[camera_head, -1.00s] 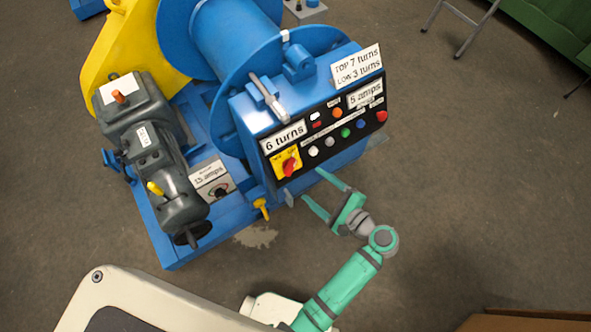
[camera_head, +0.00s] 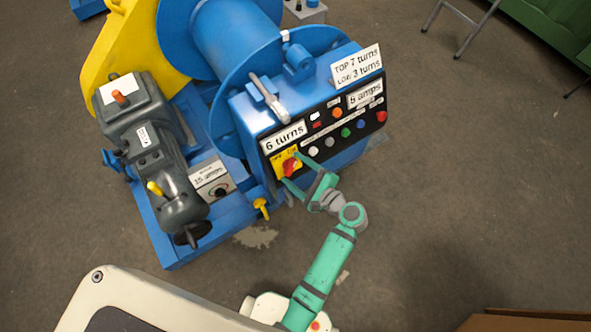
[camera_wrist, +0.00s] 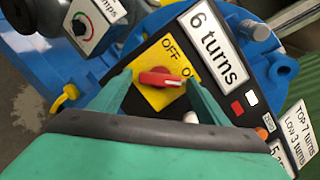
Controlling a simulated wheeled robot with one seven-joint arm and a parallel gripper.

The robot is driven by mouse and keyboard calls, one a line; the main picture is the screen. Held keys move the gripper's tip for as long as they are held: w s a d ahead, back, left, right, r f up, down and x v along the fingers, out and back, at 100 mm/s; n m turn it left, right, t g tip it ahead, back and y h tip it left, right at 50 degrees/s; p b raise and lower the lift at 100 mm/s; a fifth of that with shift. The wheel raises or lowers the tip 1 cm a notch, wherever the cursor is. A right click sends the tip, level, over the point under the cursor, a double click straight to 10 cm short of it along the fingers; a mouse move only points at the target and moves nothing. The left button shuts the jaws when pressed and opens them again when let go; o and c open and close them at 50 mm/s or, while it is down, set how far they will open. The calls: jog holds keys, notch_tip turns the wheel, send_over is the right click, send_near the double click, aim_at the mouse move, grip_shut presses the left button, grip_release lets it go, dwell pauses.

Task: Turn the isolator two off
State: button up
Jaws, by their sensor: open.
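A red rotary switch knob (camera_wrist: 158,79) sits on a yellow plate (camera_wrist: 152,98) marked OFF and ON, at the lower left of the black control panel. In the wrist view the knob's bar lies nearly level, its pale-marked end toward the ON label. In the head view the knob (camera_head: 291,168) shows partly behind my gripper (camera_head: 290,167). My gripper is open, with one finger on each side of the knob; in the wrist view the gripper (camera_wrist: 160,88) frames it. I cannot tell whether the fingers touch it. No label reading "two" is legible.
The black panel (camera_head: 327,150) holds several coloured buttons beside the knob. A dial (camera_head: 218,190) labelled 15 amps sits to the left, with a yellow handle (camera_head: 262,208) below.

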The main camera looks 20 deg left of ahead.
jog(key=shift+c, duration=0.7)
jog(key=c, duration=0.9)
jog(key=shift+c, duration=0.2)
jog(key=shift+n, duration=0.4)
jog(key=n+g, duration=0.1)
jog(key=n, duration=0.3)
jog(key=shift+w+r, duration=0.1)
jog(key=n+h, duration=0.1)
jog(key=n, duration=0.3)
jog(key=shift+r+n+g, duration=0.15)
jog(key=shift+n+g, duration=0.25)
jog(key=n+h, duration=0.1)
jog(key=n, duration=0.3)
jog(key=shift+a+r, duration=0.1)
jog(key=n+h, duration=0.1)
jog(key=n, duration=0.3)
